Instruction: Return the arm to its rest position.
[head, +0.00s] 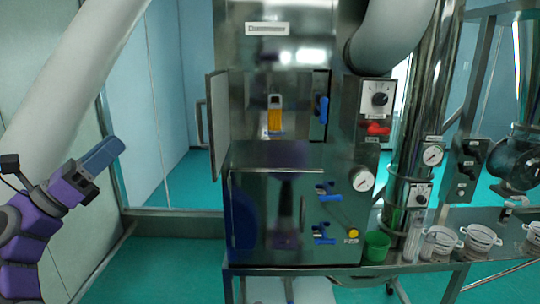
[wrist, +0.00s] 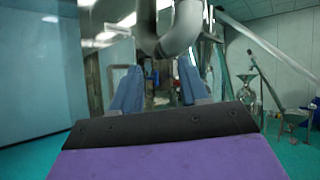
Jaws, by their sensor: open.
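My arm and purple gripper (head: 118,146) are at the left of the head view, left of the steel machine (head: 300,160) and apart from it. The blue fingers point up and to the right. In the wrist view my gripper (wrist: 158,86) has its two blue fingers spread wide with nothing between them. The machine's upper compartment has its door (head: 218,125) swung out to the left. A yellow and white object (head: 275,116) stands inside it. The lower compartment's glossy door (head: 277,215) looks shut.
A green cup (head: 376,247) and several white strainers (head: 482,237) stand on the steel bench (head: 455,262) at right. Blue handles (head: 329,190) and a red handle (head: 377,129) jut from the machine. A large pale pipe (head: 75,75) slants behind my arm. Floor between is clear.

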